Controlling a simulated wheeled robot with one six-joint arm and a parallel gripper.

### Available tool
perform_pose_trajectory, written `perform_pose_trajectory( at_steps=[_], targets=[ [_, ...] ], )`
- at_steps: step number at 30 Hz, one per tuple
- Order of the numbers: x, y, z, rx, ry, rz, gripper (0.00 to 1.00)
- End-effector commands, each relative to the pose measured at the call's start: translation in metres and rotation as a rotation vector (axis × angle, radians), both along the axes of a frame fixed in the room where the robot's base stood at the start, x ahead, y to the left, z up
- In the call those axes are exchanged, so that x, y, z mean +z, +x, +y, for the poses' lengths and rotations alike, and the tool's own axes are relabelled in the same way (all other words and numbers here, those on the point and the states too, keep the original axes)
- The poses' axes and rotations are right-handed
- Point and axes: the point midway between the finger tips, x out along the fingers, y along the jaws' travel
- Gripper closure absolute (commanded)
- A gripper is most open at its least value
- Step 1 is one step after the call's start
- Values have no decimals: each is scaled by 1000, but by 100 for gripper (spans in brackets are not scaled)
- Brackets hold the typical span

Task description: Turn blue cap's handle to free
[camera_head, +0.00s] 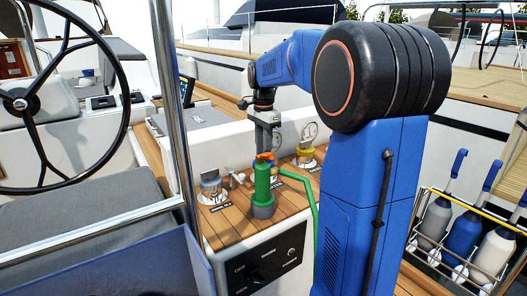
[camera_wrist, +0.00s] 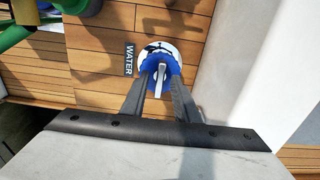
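In the wrist view the blue cap (camera_wrist: 149,66) sits in a round white plate on the teak deck, beside a black WATER label (camera_wrist: 129,59). Its pale grey handle (camera_wrist: 161,76) stands out as a narrow bar pointing down the picture. My gripper (camera_wrist: 162,72) has one finger on each side of this handle, with blue showing between, so it looks open around the handle and not closed on it. In the head view my gripper (camera_head: 266,150) points down behind the green nozzle, and the blue cap is mostly hidden there.
A green nozzle (camera_head: 263,185) with a green hose (camera_head: 312,200) stands on the deck close in front of my gripper. A yellow cap (camera_head: 305,150) is to the right and a grey cap (camera_head: 210,183) to the left. A white wall (camera_wrist: 235,60) rises right of the cap.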

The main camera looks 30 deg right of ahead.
Motion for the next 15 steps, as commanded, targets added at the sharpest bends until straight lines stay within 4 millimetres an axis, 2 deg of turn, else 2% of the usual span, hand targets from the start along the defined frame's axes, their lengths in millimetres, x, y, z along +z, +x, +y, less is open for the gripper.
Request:
perform_pose_trajectory(
  at_steps=[9, 10, 13, 15],
  targets=[
    [-3, 0, 0, 0, 0, 0, 72],
    [-3, 0, 0, 0, 0, 0, 77],
    [-2, 0, 0, 0, 0, 0, 100],
    [-2, 0, 0, 0, 0, 0, 100]
  ],
)
